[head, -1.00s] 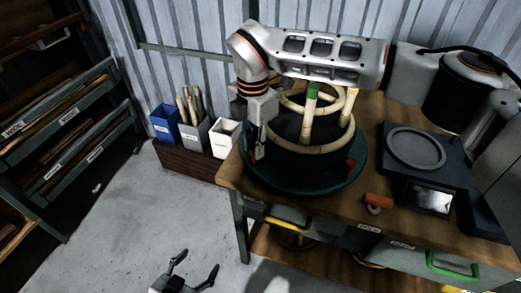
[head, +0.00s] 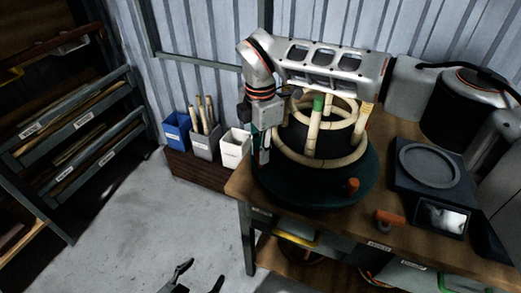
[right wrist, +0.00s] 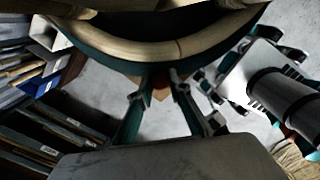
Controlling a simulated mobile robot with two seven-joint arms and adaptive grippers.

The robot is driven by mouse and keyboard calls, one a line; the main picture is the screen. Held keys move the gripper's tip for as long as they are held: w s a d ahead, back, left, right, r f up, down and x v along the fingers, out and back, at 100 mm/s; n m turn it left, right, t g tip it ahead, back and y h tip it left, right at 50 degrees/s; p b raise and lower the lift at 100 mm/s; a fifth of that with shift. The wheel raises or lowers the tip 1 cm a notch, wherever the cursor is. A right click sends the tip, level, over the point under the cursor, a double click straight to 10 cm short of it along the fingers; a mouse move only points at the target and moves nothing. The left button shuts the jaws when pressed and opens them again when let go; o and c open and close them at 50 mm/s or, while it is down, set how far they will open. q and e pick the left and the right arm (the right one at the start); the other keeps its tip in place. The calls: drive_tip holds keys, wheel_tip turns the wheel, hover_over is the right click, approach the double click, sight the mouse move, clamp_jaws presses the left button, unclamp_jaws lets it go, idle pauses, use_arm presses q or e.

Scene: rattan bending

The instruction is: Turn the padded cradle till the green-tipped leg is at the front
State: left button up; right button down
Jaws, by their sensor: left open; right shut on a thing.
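The padded cradle is a teal turntable dish (head: 315,192) under a dark padded drum (head: 328,143). A pale rattan frame of rings and upright legs stands around the drum. The green-tipped leg (head: 318,103) stands on the near side, a little left of the drum's middle. An orange knob (head: 352,185) sits on the dish's near right rim. My right gripper (head: 262,150) is at the dish's left edge, shut on what looks like another orange-red knob (right wrist: 160,88), mostly hidden by the fingers. My left gripper (head: 203,273) is open and empty, low over the floor.
The cradle stands on a wooden workbench (head: 385,160). A dark device with a round plate (head: 428,166) is to its right, and an orange-handled object (head: 388,220) lies at the front edge. Bins (head: 205,145) stand left. Bare floor (head: 150,225) is open between shelves and bench.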

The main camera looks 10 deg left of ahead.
drive_tip(key=c, duration=1.9)
unclamp_jaws()
wheel_tip(320, 180, up, 12)
